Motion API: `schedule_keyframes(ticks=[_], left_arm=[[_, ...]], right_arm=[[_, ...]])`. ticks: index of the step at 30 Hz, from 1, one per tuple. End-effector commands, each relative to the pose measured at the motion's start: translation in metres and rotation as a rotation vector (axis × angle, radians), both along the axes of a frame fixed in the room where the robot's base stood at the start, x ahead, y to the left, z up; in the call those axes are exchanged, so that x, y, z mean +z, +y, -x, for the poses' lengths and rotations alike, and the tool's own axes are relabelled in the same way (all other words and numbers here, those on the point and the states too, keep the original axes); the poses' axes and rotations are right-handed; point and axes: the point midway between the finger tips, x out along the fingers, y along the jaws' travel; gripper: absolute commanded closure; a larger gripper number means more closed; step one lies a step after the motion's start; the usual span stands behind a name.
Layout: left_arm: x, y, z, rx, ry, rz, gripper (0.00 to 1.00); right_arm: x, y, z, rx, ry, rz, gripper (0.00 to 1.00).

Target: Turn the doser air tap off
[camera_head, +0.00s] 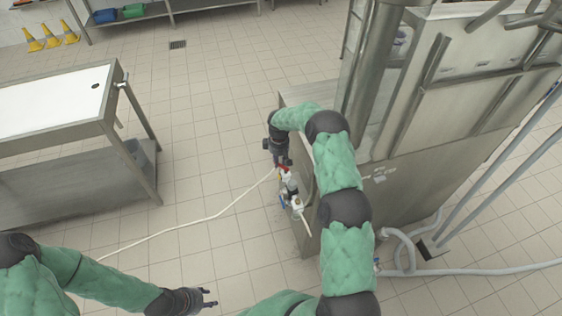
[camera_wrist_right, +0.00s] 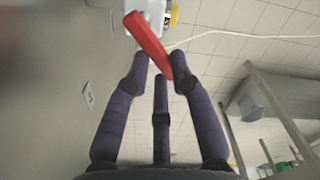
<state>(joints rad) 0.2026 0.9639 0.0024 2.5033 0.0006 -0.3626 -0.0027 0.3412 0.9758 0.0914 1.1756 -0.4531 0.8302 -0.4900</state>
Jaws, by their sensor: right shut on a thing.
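The doser air tap has a red lever handle (camera_head: 284,168) on the white valve assembly (camera_head: 290,180), at the side of the steel machine. My right gripper (camera_head: 281,160) is at this handle. In the right wrist view the red handle (camera_wrist_right: 148,45) runs slanted between the fingertips of my right gripper (camera_wrist_right: 162,76), which is shut on it. The white tap body (camera_wrist_right: 150,12) shows behind it, partly cut off by the top edge. My left gripper (camera_head: 209,298) is open and empty above the floor at the bottom of the head view.
The steel machine (camera_head: 430,155) fills the right side. A thin pale hose (camera_head: 190,228) crosses the floor from the valves to the left. A steel table (camera_head: 60,165) with a white top stands at the left. Thick grey hoses (camera_head: 480,271) lie at the lower right. Tiled floor is clear between.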

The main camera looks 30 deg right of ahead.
Motion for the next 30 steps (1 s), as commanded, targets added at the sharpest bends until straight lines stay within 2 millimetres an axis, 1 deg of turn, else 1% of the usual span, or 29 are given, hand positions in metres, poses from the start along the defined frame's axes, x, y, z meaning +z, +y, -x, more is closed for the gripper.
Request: schedule_keyframes(ticks=[6, 15, 22, 30], left_arm=[[-0.006, 0.0, 0.0, 0.0, 0.0, 0.0, 0.6], [-0.008, 0.0, 0.0, 0.0, 0.0, 0.0, 0.6], [-0.009, 0.0, 0.0, 0.0, 0.0, 0.0, 0.6], [-0.009, 0.0, 0.0, 0.0, 0.0, 0.0, 0.6]], right_arm=[[-0.001, 0.008, 0.004, 0.206, 0.001, 0.0, 1.0], [-0.001, 0.015, 0.009, 0.449, 0.001, 0.0, 1.0], [-0.001, 0.018, 0.013, 0.57, 0.001, 0.0, 1.0], [0.0, 0.019, 0.014, 0.634, 0.001, 0.0, 1.0]])
